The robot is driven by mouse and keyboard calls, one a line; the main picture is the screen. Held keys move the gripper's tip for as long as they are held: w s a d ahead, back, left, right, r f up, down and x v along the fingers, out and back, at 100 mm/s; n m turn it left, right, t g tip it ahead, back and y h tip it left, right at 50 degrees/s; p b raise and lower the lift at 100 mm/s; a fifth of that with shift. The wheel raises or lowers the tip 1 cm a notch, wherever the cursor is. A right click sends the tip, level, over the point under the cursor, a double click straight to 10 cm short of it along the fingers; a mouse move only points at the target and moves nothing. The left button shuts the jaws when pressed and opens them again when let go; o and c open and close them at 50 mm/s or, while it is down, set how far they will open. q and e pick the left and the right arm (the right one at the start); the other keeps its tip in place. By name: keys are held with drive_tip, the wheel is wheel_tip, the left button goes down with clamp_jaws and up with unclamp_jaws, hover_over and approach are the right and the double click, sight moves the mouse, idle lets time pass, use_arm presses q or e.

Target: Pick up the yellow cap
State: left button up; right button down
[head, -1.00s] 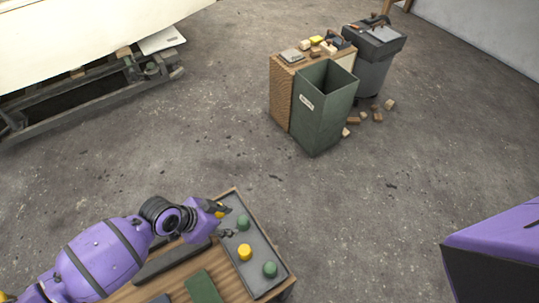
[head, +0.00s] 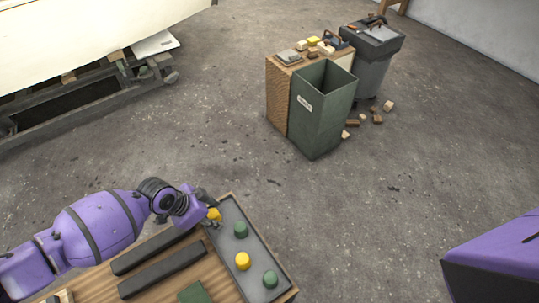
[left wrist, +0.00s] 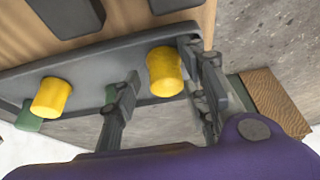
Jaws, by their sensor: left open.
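A yellow cap (head: 214,214) is at the far left end of the grey tray (head: 229,208) in the head view, partly hidden by my left gripper (head: 213,221). In the left wrist view this yellow cap (left wrist: 165,72) shows between the two dark fingers of the open left gripper (left wrist: 160,72). I cannot tell whether a finger touches it. A second yellow cap (head: 243,261) stands nearer on the tray; a yellow cap (left wrist: 52,97) also shows at the left of the wrist view. My right gripper is out of view.
Green caps (head: 240,230) (head: 270,279) stand on the tray. Dark bars (head: 160,268) lie on the wooden table left of it. A green bin (head: 323,110) stands by a wooden cabinet (head: 277,98) farther back. The floor between is mostly clear.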

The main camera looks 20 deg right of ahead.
use_arm(q)
drive_tip(key=shift+f, duration=0.15)
drive_tip(key=c, duration=0.9)
drive_tip(key=shift+o, duration=0.2)
